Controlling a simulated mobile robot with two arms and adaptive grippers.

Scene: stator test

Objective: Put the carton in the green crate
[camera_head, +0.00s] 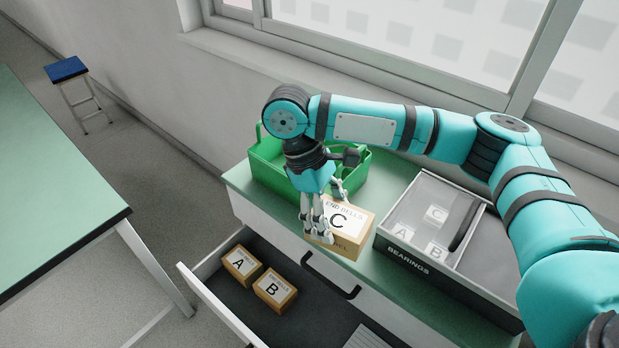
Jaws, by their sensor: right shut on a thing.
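A tan carton (349,226) with a white label marked C and "END BELLS" is at the front edge of the green cabinet top. My right gripper (318,232) reaches down from above and is shut on the carton at its left side. Whether the carton touches the cabinet top I cannot tell. The green crate (266,160) stands behind it, against the window side. My right wrist and hand hide part of the crate and its inside. My left gripper is not in view.
A bearings box (392,241) with a clear cover stands to the right on the cabinet top (239,181). Below, an open drawer (222,312) holds cartons A (241,264) and B (274,289). A green table (60,190) and a blue stool (66,69) are at left.

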